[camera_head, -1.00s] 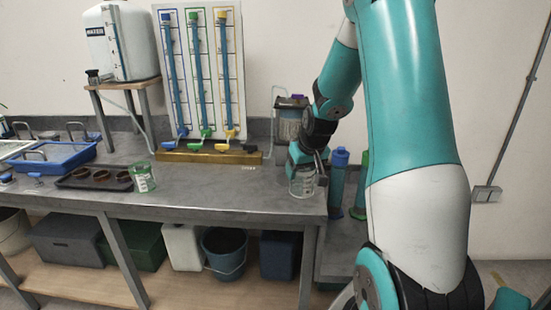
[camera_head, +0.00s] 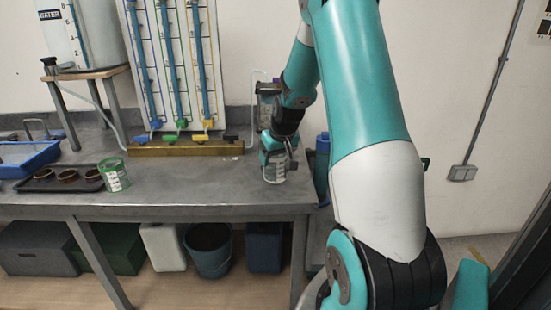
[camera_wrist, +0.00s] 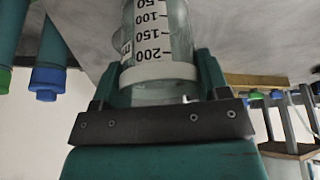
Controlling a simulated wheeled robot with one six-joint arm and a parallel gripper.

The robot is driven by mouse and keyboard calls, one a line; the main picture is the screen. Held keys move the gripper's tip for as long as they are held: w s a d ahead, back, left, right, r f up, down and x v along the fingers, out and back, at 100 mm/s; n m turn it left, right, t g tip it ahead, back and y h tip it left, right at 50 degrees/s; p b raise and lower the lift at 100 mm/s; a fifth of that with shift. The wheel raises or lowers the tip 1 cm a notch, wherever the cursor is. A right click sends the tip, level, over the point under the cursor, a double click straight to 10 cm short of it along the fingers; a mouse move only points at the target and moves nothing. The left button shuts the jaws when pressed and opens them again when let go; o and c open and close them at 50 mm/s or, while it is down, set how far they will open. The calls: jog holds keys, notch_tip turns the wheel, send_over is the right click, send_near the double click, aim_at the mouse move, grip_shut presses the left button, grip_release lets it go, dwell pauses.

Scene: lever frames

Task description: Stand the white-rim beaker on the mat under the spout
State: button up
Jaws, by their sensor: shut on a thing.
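The white-rim beaker (camera_head: 274,172) is a clear cup with dark markings, over the right end of the bench. My gripper (camera_head: 275,157) is shut on it. In the wrist view, the fingers flank the beaker (camera_wrist: 160,72) just below its white rim, and its printed scale shows. I cannot tell whether its base touches the bench. Coloured levers, blue (camera_head: 142,140), green (camera_head: 170,139), yellow (camera_head: 197,138) and black (camera_head: 232,139), sit along a brass-coloured bar below the tube panel. I cannot make out a mat or say which outlet is the spout.
A green-rim beaker (camera_head: 114,178) stands on the bench beside a dark tray (camera_head: 40,186) of small brown cups. A white tank (camera_head: 92,35) stands on a wooden stand at back left. Blue cylinders (camera_head: 322,160) stand past the bench's right end. The bench middle is clear.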

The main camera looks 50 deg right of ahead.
jog(key=shift+w+d+f+p, duration=0.1)
jog(key=shift+w+d+p, duration=0.25)
jog(key=shift+w+d, duration=0.9)
jog(key=shift+w+d+f+p, duration=0.1)
jog(key=shift+w+d+p, duration=0.2)
jog(key=shift+w+d, duration=0.95)
jog(key=shift+s+d, duration=0.2)
jog(key=shift+s, duration=0.05)
jog(key=shift+f, duration=0.25)
jog(key=o, duration=1)
jog(key=shift+r, duration=0.1)
jog(key=b+v, duration=0.1)
jog(key=v, duration=1.6)
jog(key=shift+r+b, duration=0.15)
jog(key=shift+b, duration=0.15)
jog(key=shift+a, duration=0.15)
